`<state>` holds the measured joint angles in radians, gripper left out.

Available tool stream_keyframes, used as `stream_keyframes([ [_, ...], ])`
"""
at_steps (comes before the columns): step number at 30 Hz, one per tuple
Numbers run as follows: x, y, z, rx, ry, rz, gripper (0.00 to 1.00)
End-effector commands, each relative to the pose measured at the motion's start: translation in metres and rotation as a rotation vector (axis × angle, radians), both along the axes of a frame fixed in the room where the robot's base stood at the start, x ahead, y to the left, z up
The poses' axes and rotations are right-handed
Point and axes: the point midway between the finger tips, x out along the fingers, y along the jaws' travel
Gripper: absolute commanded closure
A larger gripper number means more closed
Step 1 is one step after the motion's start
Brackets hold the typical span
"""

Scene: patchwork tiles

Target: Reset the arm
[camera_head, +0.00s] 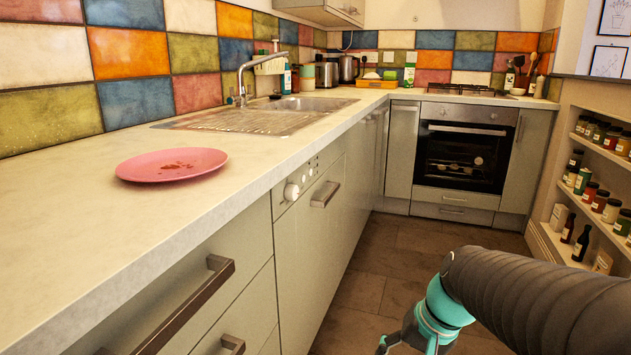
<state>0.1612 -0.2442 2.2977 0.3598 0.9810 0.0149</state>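My arm enters from the lower right in a dark ribbed sleeve. My gripper (398,343) is at its end, near the bottom edge of the head view, over the floor and to the right of the counter. Only the teal wrist and part of a grey finger show. The fingertips are at or beyond the bottom edge, so whether it is open or shut cannot be seen. Nothing is visible in it.
A pink plate (172,164) with brown stains lies on the pale counter (75,235). Drawer handles (190,305) jut from its front. A sink (300,104) and an oven (463,157) are farther back. Shelves of jars (600,195) stand right. The tiled floor (385,265) between is clear.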

Motion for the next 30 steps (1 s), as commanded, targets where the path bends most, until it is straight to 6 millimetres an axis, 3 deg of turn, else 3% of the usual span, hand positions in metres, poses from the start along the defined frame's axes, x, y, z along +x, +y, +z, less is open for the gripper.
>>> stream_keyframes([
  [6,-0.051,-0.021,0.012,-0.258,-0.136,0.165,0.38],
  [13,-0.087,-0.023,0.031,-0.38,-0.261,0.252,0.38],
  [20,-0.097,-0.014,0.051,-0.385,-0.351,0.269,0.38],
  [30,-0.097,-0.012,0.051,-0.382,-0.354,0.276,0.38],
])
